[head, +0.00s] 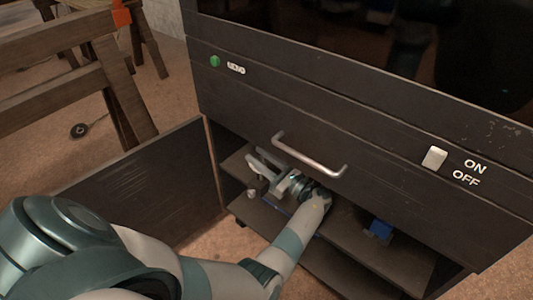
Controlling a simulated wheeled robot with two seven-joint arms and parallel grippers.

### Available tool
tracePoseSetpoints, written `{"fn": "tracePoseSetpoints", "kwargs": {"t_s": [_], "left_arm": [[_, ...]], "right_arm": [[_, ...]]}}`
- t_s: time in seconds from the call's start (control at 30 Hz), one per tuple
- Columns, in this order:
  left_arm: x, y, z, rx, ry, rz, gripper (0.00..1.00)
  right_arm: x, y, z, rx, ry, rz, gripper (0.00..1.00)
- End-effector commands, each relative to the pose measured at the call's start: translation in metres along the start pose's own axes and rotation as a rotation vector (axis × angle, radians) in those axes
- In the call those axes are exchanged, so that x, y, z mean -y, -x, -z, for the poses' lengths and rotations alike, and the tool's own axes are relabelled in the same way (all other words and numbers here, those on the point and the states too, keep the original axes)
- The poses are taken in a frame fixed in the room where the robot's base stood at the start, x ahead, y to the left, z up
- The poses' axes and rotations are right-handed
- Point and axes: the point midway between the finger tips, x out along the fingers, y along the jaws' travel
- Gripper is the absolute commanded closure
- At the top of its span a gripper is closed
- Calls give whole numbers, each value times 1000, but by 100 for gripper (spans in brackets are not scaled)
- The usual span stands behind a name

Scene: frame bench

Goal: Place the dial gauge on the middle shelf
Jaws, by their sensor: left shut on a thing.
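My left arm reaches into the open lower compartment of the dark cabinet, below its drawer handle. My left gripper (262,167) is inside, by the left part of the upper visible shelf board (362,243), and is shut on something. A small pale rounded thing (252,192) shows just below the fingers; it may be the dial gauge, but it is too small to tell. A lower shelf board (262,217) shows beneath. I cannot tell for certain which board is the middle shelf. My right gripper is not in view.
A blue thing (380,229) lies on the upper board at the right; another blue patch shows behind my wrist. The drawer handle (308,157) juts out just above my gripper. The cabinet door (130,190) stands open at left. Wooden trestles (60,90) stand beyond it.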

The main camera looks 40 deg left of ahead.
Motion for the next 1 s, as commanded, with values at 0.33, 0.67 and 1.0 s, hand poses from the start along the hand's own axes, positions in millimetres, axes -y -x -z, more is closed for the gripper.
{"fn": "tracePoseSetpoints", "kwargs": {"t_s": [0.33,0.67,1.0], "left_arm": [[10,-1,-3,3,5,0,100],[37,-1,-2,3,3,-1,100],[38,0,3,4,3,0,100]], "right_arm": [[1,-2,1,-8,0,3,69],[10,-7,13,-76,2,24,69],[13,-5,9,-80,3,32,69]]}}
